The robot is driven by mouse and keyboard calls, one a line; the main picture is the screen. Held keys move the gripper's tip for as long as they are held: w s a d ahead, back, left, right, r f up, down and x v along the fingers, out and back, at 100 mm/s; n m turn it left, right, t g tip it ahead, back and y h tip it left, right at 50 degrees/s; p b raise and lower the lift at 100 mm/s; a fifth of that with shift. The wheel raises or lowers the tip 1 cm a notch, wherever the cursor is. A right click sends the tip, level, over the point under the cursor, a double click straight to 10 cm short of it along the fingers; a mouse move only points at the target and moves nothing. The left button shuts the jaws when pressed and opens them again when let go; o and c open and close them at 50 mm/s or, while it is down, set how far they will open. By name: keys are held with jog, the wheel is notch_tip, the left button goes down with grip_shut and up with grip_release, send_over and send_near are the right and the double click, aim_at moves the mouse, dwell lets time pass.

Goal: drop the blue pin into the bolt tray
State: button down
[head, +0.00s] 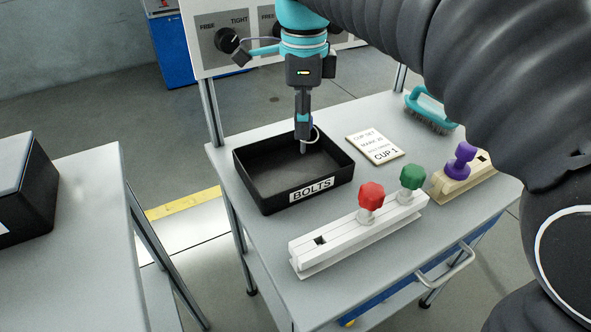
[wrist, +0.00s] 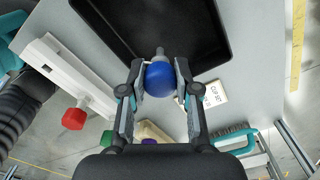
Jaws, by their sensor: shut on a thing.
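My gripper (head: 303,122) is over the black bolt tray (head: 257,191), toward its far right part in the head view. In the wrist view my gripper (wrist: 158,88) is shut on the blue pin (wrist: 160,78), with one finger on each side of its round blue head. The pin's grey shank points away from the wrist, over the dark floor of the bolt tray (wrist: 215,70). In the head view the blue head is mostly hidden by the fingers, and the shank tip (head: 303,150) shows below them. The visible tray floor looks empty.
A white rail (head: 330,243) with a red knob (head: 370,196) and a green knob (head: 412,176) stands before the tray. A purple knob (head: 460,162) on a beige block, a cup card (head: 376,147) and a teal brush (head: 425,108) lie right of the tray.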

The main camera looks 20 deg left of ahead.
jog(key=shift+f, duration=0.45)
jog(key=c, duration=0.8)
grip_release()
jog(key=shift+o, duration=0.2)
jog(key=shift+r, duration=0.15)
notch_tip(320, 180, up, 12)
